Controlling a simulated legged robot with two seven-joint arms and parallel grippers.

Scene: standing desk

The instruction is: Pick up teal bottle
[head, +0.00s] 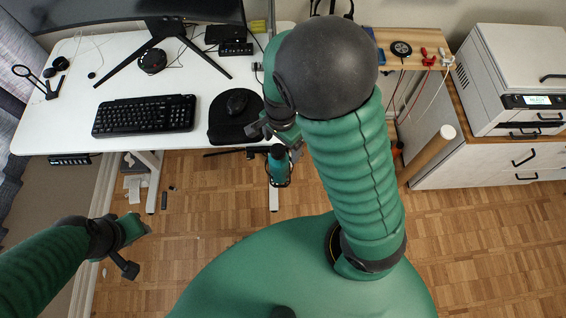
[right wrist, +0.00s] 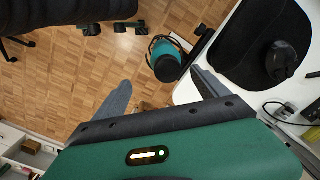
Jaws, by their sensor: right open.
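The teal bottle (head: 278,168) shows at the desk's front edge in the head view, just below my right gripper (head: 276,138). In the right wrist view the bottle (right wrist: 167,66) has a dark round end and a black loop at its side. It lies ahead of the two spread fingers, nearer the right finger. My right gripper (right wrist: 160,92) is open and empty. What supports the bottle cannot be told. My left gripper (head: 134,248) is over the floor at the lower left, apart from the desk, with its fingers spread and nothing between them.
The white desk (head: 60,128) carries a keyboard (head: 144,115), a monitor stand (head: 165,28) and a black mouse pad (head: 222,125) with a mouse (head: 237,101), close to the right gripper. A printer (head: 515,75) stands on a cabinet at right.

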